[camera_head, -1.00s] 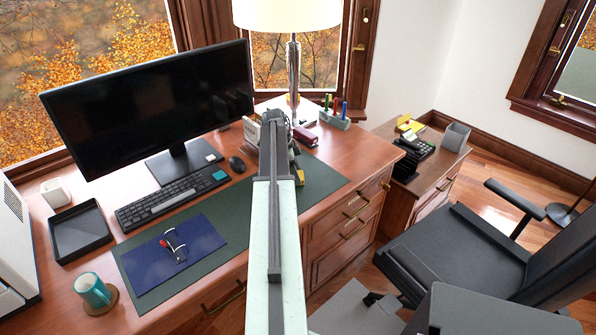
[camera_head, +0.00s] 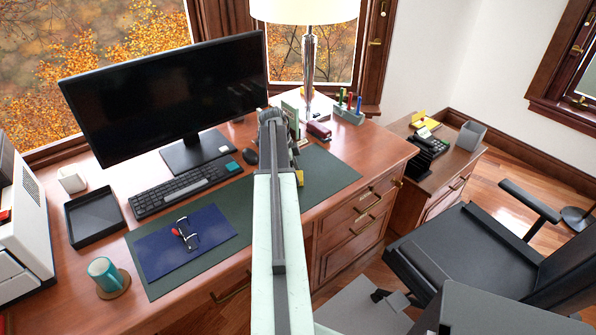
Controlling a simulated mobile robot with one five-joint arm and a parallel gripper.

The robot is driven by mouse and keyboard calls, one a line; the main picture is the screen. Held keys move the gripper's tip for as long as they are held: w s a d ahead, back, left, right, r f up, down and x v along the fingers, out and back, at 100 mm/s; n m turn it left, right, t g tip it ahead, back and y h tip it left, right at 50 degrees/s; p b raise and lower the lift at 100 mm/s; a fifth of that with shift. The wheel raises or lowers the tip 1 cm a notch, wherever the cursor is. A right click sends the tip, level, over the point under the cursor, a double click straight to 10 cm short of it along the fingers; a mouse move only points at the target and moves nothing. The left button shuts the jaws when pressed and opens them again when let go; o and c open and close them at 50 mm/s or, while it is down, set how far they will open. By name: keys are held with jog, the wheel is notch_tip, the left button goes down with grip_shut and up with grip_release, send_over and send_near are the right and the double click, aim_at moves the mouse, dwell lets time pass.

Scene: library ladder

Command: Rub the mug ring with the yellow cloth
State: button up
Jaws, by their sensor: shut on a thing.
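My arm reaches away from me over the desk, and my gripper (camera_head: 294,168) is at its far end, mostly hidden behind my own arm. It is shut on the yellow cloth (camera_head: 299,178), of which only a small patch shows to the right of the arm, over the green desk mat (camera_head: 325,175). I cannot tell whether the cloth touches the mat. I cannot make out a mug ring. A teal mug (camera_head: 103,270) stands upright on a round brown coaster (camera_head: 122,286) at the desk's left front.
The keyboard (camera_head: 185,188), monitor (camera_head: 170,95), black tray (camera_head: 95,217) and lamp (camera_head: 309,60) stand behind. A red stapler (camera_head: 319,130) is at right. An office chair (camera_head: 470,255) stands right of the desk.

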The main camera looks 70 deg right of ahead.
notch_tip(320, 180, up, 6)
jog(key=p, duration=0.6)
jog(key=shift+d, duration=0.1)
notch_tip(320, 180, up, 3)
jog(key=p, duration=0.3)
jog(key=shift+s, duration=0.1)
